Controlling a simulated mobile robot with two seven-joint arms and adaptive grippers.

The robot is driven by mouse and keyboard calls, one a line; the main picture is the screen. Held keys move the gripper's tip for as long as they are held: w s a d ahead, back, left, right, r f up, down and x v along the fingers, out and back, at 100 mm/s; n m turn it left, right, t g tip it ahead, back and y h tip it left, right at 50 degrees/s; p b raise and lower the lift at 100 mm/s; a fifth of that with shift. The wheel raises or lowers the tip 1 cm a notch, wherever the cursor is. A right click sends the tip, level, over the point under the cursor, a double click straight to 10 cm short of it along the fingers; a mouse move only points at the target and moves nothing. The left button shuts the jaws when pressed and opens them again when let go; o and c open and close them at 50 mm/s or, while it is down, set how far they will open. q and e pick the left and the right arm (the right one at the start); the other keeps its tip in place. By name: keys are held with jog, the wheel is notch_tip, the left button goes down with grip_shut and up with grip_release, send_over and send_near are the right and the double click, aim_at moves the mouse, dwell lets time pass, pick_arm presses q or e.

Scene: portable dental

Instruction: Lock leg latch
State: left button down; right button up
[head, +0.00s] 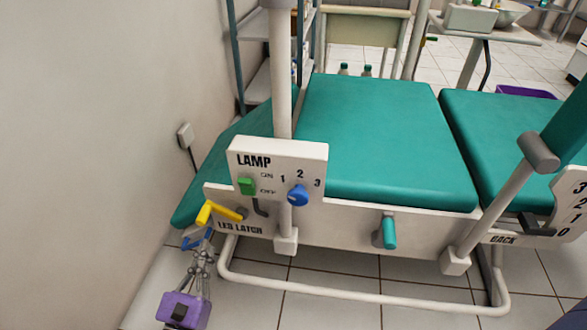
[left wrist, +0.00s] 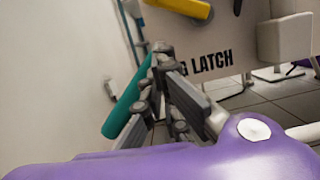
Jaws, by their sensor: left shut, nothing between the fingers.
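The yellow leg latch handle (head: 222,212) sits on the white side frame of the teal chair, above the "LEG LATCH" label (head: 240,228). It points out to the left, nearly level and slightly tilted. It also shows cropped at the top of the left wrist view (left wrist: 185,6). My left gripper (head: 199,240) is shut and empty, with its purple body lower down. Its fingertips (left wrist: 162,50) point up, just below the handle and apart from it in the left wrist view. My right gripper is not in view.
The lamp panel (head: 300,156) with a green switch (head: 247,186) and a blue knob (head: 297,195) stands above and right of the latch. A white post (head: 282,90) rises behind it. The beige wall (head: 90,130) is close on the left. A teal lever (head: 389,232) is further right.

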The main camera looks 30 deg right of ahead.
pick_arm(q)
jog(key=shift+w+d+r, duration=0.25)
jog(key=shift+r, duration=0.5)
jog(key=shift+w+d+r, duration=0.2)
jog(key=shift+w+r, duration=0.05)
jog(key=shift+r, duration=0.5)
jog(key=shift+w+d+r, duration=0.25)
jog(key=shift+r, duration=0.5)
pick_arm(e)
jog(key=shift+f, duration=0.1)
pick_arm(q)
jog(key=shift+a, duration=0.15)
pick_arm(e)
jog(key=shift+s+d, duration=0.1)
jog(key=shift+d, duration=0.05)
pick_arm(q)
jog(key=shift+r, duration=0.3)
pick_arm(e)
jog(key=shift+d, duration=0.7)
